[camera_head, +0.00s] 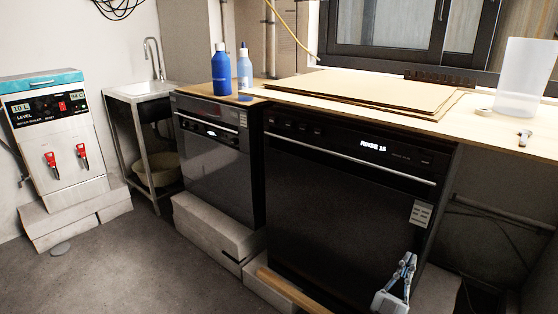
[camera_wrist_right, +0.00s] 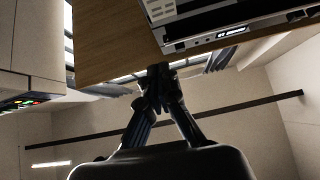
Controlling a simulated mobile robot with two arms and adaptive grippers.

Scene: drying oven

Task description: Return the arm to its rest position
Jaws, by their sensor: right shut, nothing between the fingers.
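My right gripper (camera_head: 408,260) is low at the lower right of the head view, in front of the large black appliance (camera_head: 340,215). Its fingers point up, and it looks apart from the appliance's door, though the exact gap is hard to tell. In the right wrist view the gripper's fingers (camera_wrist_right: 158,72) meet at their tips with nothing between them. The black appliance's door is closed and its display is lit. My left gripper is in neither view.
A second closed appliance (camera_head: 215,160) stands left. A wooden plank (camera_head: 290,290) lies low in front. Floor (camera_head: 130,265) is clear at left.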

